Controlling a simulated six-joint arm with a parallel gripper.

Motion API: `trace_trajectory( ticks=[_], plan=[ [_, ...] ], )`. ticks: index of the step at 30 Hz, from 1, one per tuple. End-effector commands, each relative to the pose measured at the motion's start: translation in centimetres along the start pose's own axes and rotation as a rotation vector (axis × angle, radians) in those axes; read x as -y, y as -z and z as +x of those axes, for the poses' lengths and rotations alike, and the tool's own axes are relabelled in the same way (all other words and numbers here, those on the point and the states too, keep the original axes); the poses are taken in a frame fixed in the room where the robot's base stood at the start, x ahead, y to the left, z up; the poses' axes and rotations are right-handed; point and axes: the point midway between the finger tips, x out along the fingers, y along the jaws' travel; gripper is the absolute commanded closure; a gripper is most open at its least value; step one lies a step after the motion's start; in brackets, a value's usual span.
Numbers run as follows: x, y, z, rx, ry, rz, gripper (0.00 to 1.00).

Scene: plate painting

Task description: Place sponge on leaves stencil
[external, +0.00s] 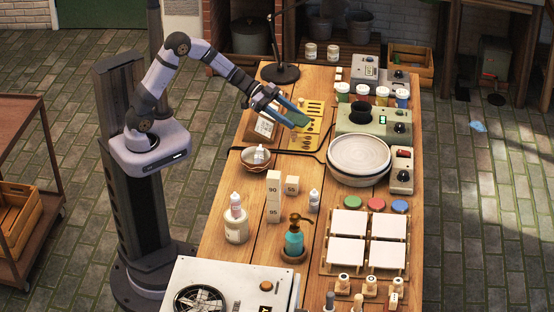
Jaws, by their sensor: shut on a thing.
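My gripper (290,118) is shut on a small green block that looks like the sponge (298,117). It holds the sponge above the far part of the table, over or just beside the yellow stencil plates. A yellow plate with dark cut-outs (305,143) lies just below and in front of the gripper. Another yellow part with slots (314,106) shows behind it. The cut-outs are too small to tell which are leaves. The gripper and sponge hide part of the plates. The gap between sponge and plate cannot be judged.
A round white plate (360,153) on a wheel stands to the right. Paint jars (361,93) and a green device (375,121) stand behind it. A framed card (264,128) and a bowl with a bottle (256,161) are left of the stencils. A black lamp stand (281,73) is behind.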

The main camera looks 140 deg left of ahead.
Motion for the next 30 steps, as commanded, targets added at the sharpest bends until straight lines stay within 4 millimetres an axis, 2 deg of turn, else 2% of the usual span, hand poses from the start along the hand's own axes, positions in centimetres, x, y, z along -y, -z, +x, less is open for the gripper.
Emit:
trace_trajectory(
  ticks=[6,9,27,28,30],
  plan=[
    [-0.1,-2.4,1.0,0.002,-0.002,-0.005,0.71],
    [-0.1,-3.0,1.2,0.001,-0.001,-0.004,0.71],
    [-0.1,-3.6,1.4,0.001,-0.001,-0.001,0.71],
    [-0.1,-3.4,1.4,0.001,-0.001,-0.002,0.43],
    [-0.1,-3.4,1.4,0.001,-0.001,-0.002,0.32]
  ],
)
